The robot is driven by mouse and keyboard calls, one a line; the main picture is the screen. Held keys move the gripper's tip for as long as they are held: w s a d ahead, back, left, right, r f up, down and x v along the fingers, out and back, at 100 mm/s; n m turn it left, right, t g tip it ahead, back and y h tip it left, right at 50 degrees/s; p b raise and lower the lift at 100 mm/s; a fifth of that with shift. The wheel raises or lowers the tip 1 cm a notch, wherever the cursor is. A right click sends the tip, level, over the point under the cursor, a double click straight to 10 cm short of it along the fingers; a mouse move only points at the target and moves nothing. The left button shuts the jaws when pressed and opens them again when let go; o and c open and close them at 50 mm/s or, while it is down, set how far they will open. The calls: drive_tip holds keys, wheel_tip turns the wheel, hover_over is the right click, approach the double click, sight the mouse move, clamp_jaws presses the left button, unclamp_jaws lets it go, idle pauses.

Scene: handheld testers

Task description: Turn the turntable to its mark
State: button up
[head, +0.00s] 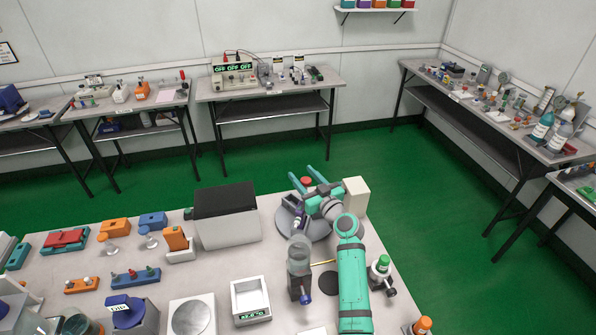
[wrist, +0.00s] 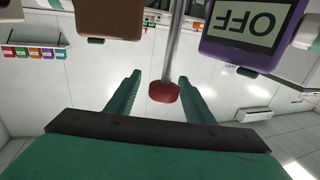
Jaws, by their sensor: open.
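The turntable (head: 284,224) is a grey round disc at the back right of the near table, partly hidden by my arm. A red knob (head: 307,180) shows between my gripper's fingers; in the wrist view the red knob (wrist: 164,92) sits on the end of a metal post. My gripper (head: 302,171) is open above the turntable. In the wrist view its two fingers (wrist: 158,80) stand apart on either side of the knob, with gaps visible. I cannot make out the mark.
A purple-framed tester reading OFF (wrist: 255,30) is close by in the wrist view. A black-and-white box (head: 228,228) stands left of the turntable, and a cream block (head: 356,194) right of it.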

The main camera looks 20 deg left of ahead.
drive_tip(key=shift+x, duration=0.85)
drive_tip(key=shift+s+a, duration=0.1)
drive_tip(key=shift+s, duration=0.05)
drive_tip(key=shift+c, duration=0.6)
drive_tip(key=shift+a, duration=0.1)
clamp_jaws()
